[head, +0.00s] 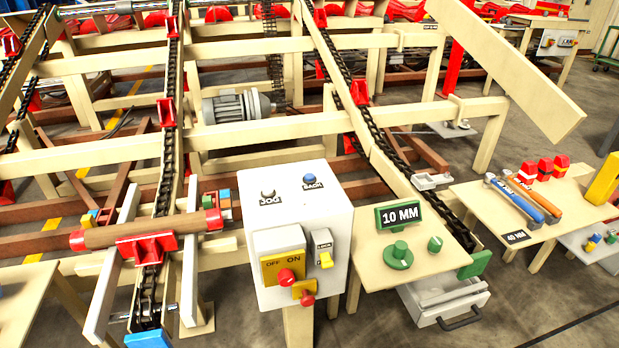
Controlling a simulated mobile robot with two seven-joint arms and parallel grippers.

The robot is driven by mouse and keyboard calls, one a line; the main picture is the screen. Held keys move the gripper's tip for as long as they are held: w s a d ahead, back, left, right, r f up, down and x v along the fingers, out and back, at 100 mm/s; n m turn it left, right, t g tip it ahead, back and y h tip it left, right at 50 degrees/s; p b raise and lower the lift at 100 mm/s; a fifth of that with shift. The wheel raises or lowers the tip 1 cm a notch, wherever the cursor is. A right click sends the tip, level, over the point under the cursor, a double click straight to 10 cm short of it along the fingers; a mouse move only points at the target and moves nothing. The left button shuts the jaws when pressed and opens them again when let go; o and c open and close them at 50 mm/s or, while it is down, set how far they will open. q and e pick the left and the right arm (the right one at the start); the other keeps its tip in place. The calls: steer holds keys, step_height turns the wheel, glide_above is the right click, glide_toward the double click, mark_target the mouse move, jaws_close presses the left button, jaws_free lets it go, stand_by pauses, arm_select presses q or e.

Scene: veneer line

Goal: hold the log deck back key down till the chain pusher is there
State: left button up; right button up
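The log deck's control box (328,215) is a white box on a post in the middle of the head view. On its top are a blue key labelled BACK (310,181) and a grey key labelled JOG (268,194). Nothing touches either key. Red chain pushers sit along the deck chains; one pusher (148,250) is at the near end of the left chain, against a brown log (150,232) with red ends. Another pusher (166,112) is farther up that chain, and one (359,92) is on the right chain. Neither of my grippers shows.
The box's front carries a yellow OFF/ON switch panel (282,266) with red knobs and a small yellow switch (324,258). A table with a 10 MM sign (400,215) stands right of it, above an open drawer (445,300).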

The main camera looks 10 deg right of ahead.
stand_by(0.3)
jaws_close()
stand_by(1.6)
